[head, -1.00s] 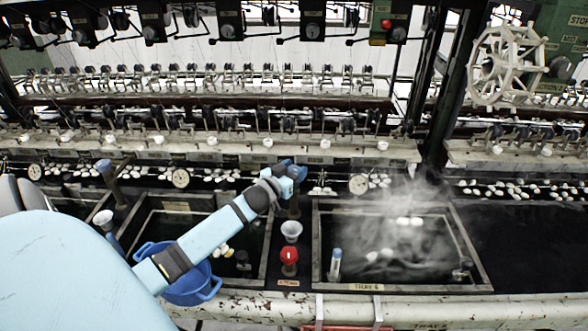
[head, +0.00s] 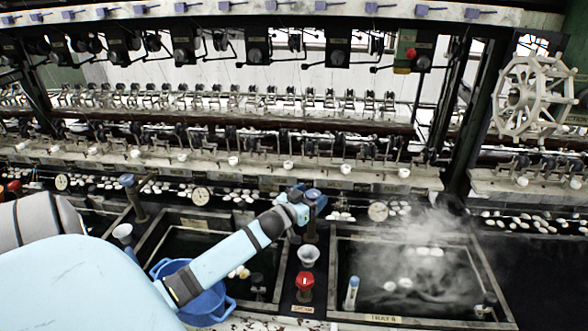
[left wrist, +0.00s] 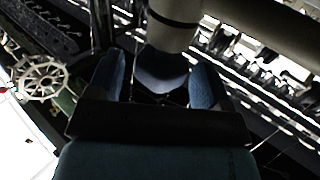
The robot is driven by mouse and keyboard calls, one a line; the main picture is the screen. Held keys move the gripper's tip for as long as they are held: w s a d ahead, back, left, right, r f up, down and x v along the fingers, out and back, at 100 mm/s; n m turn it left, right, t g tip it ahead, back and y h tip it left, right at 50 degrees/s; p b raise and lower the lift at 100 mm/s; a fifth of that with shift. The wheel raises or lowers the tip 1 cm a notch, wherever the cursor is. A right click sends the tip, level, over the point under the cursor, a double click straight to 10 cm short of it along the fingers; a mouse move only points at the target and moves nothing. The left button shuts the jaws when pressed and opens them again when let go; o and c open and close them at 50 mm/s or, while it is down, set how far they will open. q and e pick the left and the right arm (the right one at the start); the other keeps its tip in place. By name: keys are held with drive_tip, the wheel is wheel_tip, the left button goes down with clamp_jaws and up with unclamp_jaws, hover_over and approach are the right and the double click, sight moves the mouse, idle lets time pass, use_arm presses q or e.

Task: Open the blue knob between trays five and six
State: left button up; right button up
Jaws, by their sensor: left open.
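The blue knob (head: 317,196) stands on a dark post between two trays, the left one (head: 163,250) and the steaming one labelled Tray 6 (head: 385,319). My left gripper (head: 303,197) is at the knob and hides part of it. In the left wrist view my open fingers (left wrist: 157,82) stand on either side of a blue shape that looks like the knob (left wrist: 160,68), with a thick grey post (left wrist: 176,22) beyond it. I cannot tell whether the fingers touch the knob. My right gripper is not in view.
A white funnel cup (head: 309,257) and a red knob (head: 305,282) stand in front of the blue knob. A blue basin (head: 205,304) is below my left arm. Another blue-topped post (head: 128,182) is farther left. The reeling machine (head: 230,175) runs behind the trays.

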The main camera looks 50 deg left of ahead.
use_arm(q)
drive_tip(key=s+d+b, duration=0.1)
drive_tip(key=s, duration=1.1)
drive_tip(key=shift+s, duration=0.2)
drive_tip(key=shift+r, duration=0.1)
